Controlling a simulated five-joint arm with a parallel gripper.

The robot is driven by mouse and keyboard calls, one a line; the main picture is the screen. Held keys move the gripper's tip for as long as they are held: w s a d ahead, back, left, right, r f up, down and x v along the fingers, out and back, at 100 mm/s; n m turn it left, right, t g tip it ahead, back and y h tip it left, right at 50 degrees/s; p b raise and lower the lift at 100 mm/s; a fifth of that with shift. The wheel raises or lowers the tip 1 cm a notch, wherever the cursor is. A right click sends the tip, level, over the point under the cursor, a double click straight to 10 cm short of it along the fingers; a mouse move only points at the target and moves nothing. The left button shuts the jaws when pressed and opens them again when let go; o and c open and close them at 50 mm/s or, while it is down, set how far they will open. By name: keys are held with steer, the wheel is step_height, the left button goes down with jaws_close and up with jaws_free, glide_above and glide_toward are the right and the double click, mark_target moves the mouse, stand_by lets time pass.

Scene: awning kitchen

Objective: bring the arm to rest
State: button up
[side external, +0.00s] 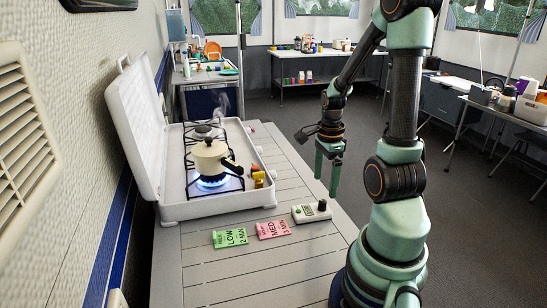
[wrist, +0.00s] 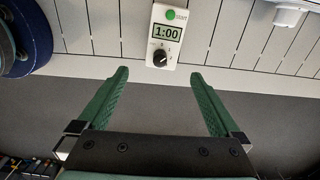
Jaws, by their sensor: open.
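My gripper (side external: 326,180) hangs pointing down at the right edge of the slatted table, with its two green fingers apart and nothing between them. In the wrist view my gripper (wrist: 160,95) is also open and empty. The arm is bent, with the forearm reaching toward the table from my upright column at the right. A white timer (side external: 312,211) lies on the table near its right edge, apart from the fingers. In the wrist view the timer (wrist: 167,35) reads 1:00 and has a green button and a black knob.
A camp stove (side external: 172,211) with a raised lid stands on the table (side external: 205,265). A cream pot (side external: 210,158) sits over a lit blue flame. A green LOW card (side external: 230,238) and a pink MED card (side external: 272,229) lie in front. Floor beyond the table's right edge is clear.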

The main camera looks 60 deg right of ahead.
mark_target(323, 200)
steer(key=shift+f, duration=3.4)
jaws_close()
steer(key=m, duration=0.5)
steer(key=shift+m, duration=0.4)
steer(key=m, duration=0.6)
jaws_free()
